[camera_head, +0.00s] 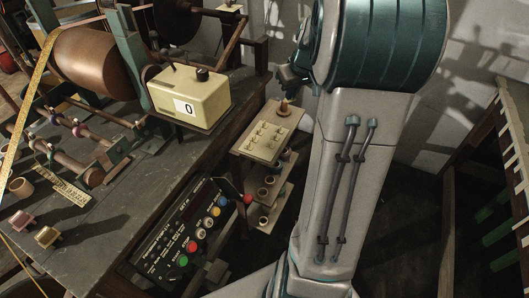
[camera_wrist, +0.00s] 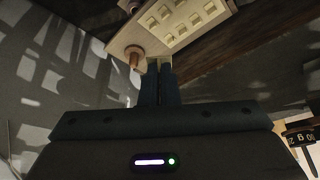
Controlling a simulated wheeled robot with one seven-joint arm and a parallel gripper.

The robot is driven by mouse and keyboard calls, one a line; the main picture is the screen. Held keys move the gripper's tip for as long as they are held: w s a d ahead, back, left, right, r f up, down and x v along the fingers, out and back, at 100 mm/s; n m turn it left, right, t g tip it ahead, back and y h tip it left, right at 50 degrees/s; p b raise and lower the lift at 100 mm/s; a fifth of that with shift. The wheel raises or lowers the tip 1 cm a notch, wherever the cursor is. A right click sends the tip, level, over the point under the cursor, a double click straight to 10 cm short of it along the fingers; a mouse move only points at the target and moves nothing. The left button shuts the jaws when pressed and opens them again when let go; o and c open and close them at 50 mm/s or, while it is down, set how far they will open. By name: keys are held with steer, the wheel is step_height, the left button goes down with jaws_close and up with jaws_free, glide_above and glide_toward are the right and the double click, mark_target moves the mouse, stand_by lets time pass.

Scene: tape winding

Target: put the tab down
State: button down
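My gripper (camera_wrist: 159,68) shows in the wrist view with its two dark fingers close together. A small pale tab (camera_wrist: 158,58) shows at the fingertips and appears pinched between them. Beyond it is the cream tab board (camera_wrist: 124,42) with several pale tabs (camera_wrist: 180,28) in rows. In the head view the board (camera_head: 248,147) is the top of a small stand, with tabs (camera_head: 268,134) on it. My gripper (camera_head: 290,74) is partly hidden behind my arm there, above and beyond the board; the held tab cannot be made out.
A wooden peg (camera_head: 284,107) stands at the board's far edge, also in the wrist view (camera_wrist: 134,60). Lower shelves hold small rolls (camera_head: 264,193). A cream counter box (camera_head: 190,98) reading 0, a copper drum (camera_head: 88,62) and a button panel (camera_head: 185,238) are to the left.

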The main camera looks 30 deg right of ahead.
steer(key=s+f+b, duration=0.6)
steer(key=s+f, duration=0.2)
steer(key=f, duration=0.1)
glide_above(264, 152)
steer(key=s, duration=0.2)
steer(key=shift+m, duration=0.4)
steer(key=f, duration=0.7)
steer(key=shift+w+d+b, duration=0.1)
steer(key=shift+w+b, duration=0.15)
steer(key=shift+b, duration=0.1)
steer(key=shift+f+b, duration=0.45)
steer(key=shift+f, duration=1.65)
steer(key=shift+f, duration=0.2)
steer(key=c, duration=1.7)
jaws_free()
steer(key=shift+r, duration=0.15)
